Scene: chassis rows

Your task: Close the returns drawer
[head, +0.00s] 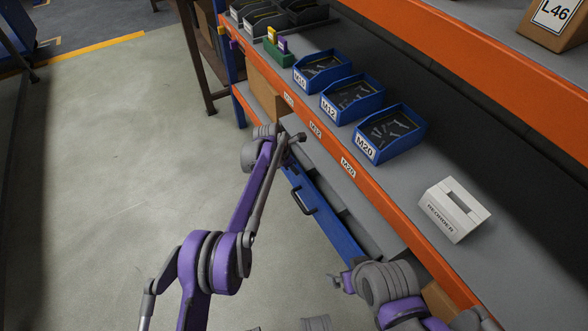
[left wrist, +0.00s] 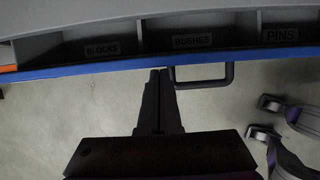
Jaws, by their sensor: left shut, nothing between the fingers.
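The returns drawer (head: 335,223) stands pulled out below the orange-edged shelf, with a blue front and a dark bar handle (head: 302,202). The left wrist view shows its blue front edge (left wrist: 90,68), the handle (left wrist: 203,84) and inner compartments labelled BLOCKS, BUSHES and PINS. My left gripper (head: 299,137) is at the far end of the drawer in the head view. In the left wrist view its shut, empty fingers (left wrist: 159,73) are at the front edge, just left of the handle; I cannot tell if they touch. My right gripper (head: 340,283) is near the drawer's near end, its fingers unclear.
Blue bins labelled M20 (head: 389,134), M12 (head: 352,99) and another (head: 319,71) stand on the shelf above. A white REORDER box (head: 454,209) stands nearer. The orange shelf edge (head: 385,205) overhangs the drawer. The floor to the left is clear.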

